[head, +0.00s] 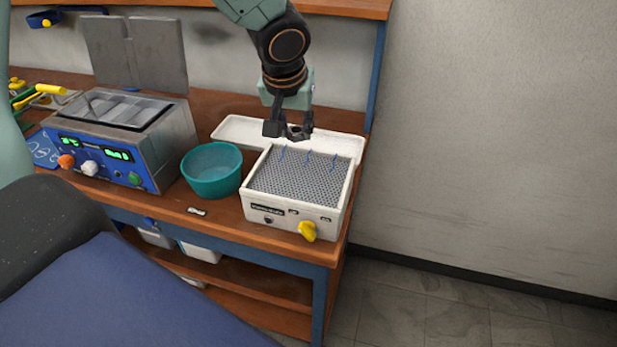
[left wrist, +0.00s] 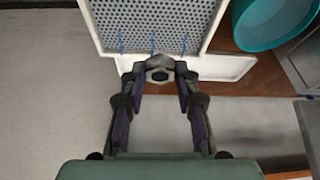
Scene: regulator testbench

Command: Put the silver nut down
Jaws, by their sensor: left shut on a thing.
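The silver nut (left wrist: 159,71) is held between the fingertips of my left gripper (left wrist: 160,78) in the left wrist view, its dark hole showing. In the head view my left gripper (head: 288,131) points down, shut on the nut, part of which shows as a small grey shape. The gripper appears above the back edge of a white box with a perforated grey top (head: 298,181) and the white tray (head: 238,125) behind it. The exact height above them is hard to tell. My right gripper is not in view.
A teal bowl (head: 211,170) stands left of the perforated box, which has small blue hooks along its back and a yellow knob (head: 308,231). A blue-fronted machine with a lidded basin (head: 115,140) is farther left. A small pale item (head: 197,212) lies near the bench's front edge.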

